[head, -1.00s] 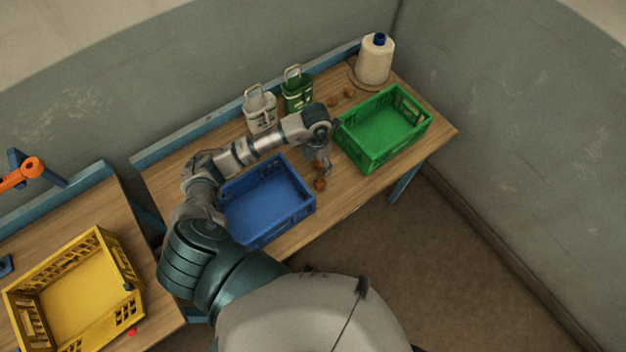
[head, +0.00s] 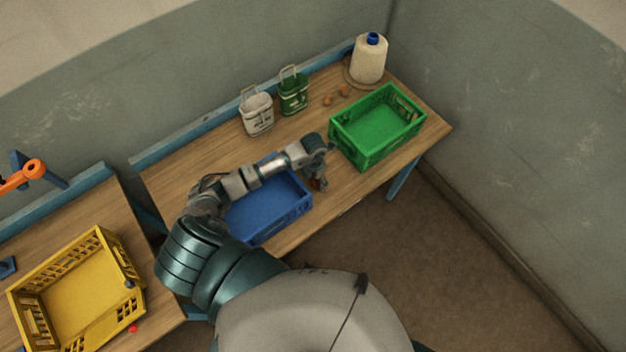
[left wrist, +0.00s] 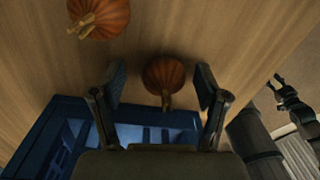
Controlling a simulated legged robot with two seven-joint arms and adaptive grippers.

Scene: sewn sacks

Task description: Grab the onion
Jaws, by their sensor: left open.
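In the left wrist view an orange-brown onion (left wrist: 163,76) with a pale stem lies on the table between the two spread fingers of my left gripper (left wrist: 160,88). The fingers stand apart from it on both sides. A second onion (left wrist: 98,16) lies farther up and left, cut by the picture's edge. In the head view my left gripper (head: 319,180) is low over the table, right of the blue crate, and mostly hides the onions under it.
The blue crate (head: 308,204) stands close left of the gripper, the green crate (head: 365,155) to the right. A yellow crate (head: 130,262) is on another table.

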